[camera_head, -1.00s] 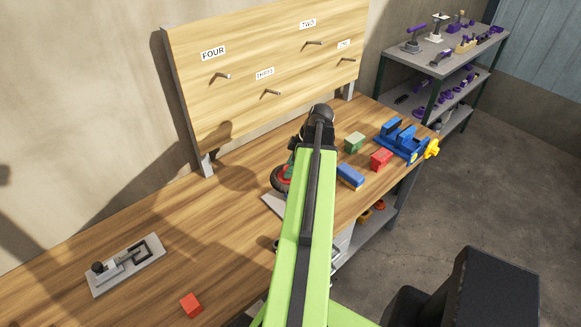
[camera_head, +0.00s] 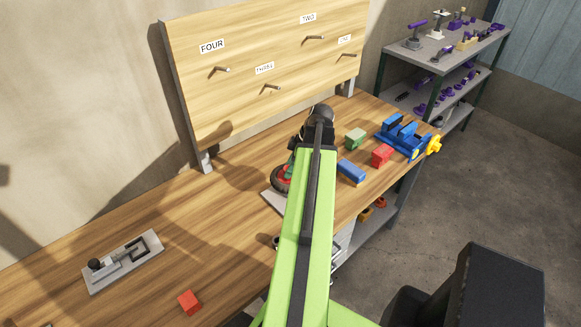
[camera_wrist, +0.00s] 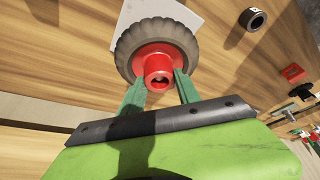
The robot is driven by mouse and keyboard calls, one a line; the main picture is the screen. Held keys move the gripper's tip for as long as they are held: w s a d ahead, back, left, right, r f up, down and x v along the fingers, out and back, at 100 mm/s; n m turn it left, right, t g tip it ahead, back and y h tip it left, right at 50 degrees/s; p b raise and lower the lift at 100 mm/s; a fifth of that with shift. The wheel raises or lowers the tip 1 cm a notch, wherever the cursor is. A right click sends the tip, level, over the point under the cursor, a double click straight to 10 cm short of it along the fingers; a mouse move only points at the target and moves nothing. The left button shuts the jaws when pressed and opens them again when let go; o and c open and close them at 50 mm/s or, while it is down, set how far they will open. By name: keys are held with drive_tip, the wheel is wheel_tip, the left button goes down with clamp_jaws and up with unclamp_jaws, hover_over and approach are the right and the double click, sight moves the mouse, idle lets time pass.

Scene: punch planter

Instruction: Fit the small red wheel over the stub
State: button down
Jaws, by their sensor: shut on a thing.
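The small wheel, with a red hub and a dark tyre, shows in the wrist view (camera_wrist: 160,52). My gripper (camera_wrist: 161,88) has its two green fingers shut on the red hub. In the head view the wheel (camera_head: 281,178) appears just left of my arm, over or at a pale grey plate (camera_head: 271,199). This plate also shows behind the wheel in the wrist view (camera_wrist: 190,14). The stub cannot be made out; the wheel and my arm cover much of the plate. I cannot tell whether the wheel touches it.
A blue block (camera_head: 351,172), a red block (camera_head: 382,155), a green block (camera_head: 355,138) and a blue vise (camera_head: 402,138) lie to the right. A pegboard (camera_head: 265,75) stands behind. A dark ring (camera_wrist: 253,18) lies near the plate. The left bench has bare room.

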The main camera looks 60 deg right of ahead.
drive_tip(key=shift+f+b, duration=1.45)
drive_tip(key=shift+f, duration=0.05)
drive_tip(key=c, duration=0.8)
unclamp_jaws()
drive_tip(key=shift+o, duration=0.2)
drive_tip(key=shift+r, duration=0.1)
drive_tip(key=p+v, duration=1.6)
drive_tip(key=v, duration=0.1)
drive_tip(key=shift+s, duration=0.15)
